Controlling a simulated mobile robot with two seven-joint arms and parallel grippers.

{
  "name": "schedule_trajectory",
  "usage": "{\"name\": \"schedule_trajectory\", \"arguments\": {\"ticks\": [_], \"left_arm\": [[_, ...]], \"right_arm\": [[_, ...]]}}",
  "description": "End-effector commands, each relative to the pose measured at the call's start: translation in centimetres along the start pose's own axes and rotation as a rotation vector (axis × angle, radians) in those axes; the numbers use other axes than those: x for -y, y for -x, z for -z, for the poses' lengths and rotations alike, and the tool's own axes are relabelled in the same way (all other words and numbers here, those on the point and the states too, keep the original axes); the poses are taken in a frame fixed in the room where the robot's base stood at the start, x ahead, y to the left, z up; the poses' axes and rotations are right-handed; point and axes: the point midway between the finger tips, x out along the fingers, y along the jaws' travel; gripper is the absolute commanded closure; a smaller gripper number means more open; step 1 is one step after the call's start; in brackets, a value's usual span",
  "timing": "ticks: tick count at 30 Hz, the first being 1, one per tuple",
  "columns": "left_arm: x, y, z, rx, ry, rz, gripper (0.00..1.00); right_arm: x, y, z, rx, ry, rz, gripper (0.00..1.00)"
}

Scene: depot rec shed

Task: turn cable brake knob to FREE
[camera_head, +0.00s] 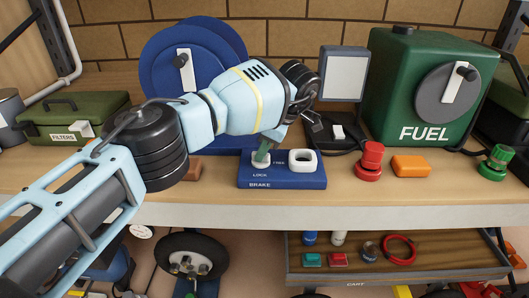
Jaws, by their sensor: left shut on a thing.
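The cable brake is a blue block (283,181) on the bench, lettered BRAKE, with LOCK at its left and FREE towards its right. A green knob piece (262,156) stands at a white collar on the LOCK side. A white ring (302,160) sits on the right part of the block and looks empty. My left gripper (270,143) reaches down from above and is shut on the green knob piece, at the LOCK side. The arm's wrist hides part of the fingers and of the knob's top. My right gripper is not in view.
A blue cable reel (160,55) stands behind my left arm. A green FUEL tank (385,60) is at the back right. Right of the brake are a red knob (370,160), an orange block (411,166) and a green valve (496,160). A cart tray (400,272) is below the bench edge.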

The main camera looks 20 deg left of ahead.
Motion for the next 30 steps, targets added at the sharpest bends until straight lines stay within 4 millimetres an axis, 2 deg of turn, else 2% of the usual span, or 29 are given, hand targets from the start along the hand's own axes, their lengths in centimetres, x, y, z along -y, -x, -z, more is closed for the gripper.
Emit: {"name": "schedule_trajectory", "arguments": {"ticks": [12, 29, 30], "left_arm": [[-0.1, -0.2, -0.1, -0.001, 0.18, 0.075, 1.0], [-0.1, -0.1, 0.0, 0.0, 0.208, 0.087, 1.0], [-0.1, -0.1, 0.0, 0.0, 0.208, 0.087, 0.84]], "right_arm": [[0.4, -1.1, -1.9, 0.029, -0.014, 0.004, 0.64], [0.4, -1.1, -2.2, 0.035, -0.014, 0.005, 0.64], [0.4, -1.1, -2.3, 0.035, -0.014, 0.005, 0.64]]}}
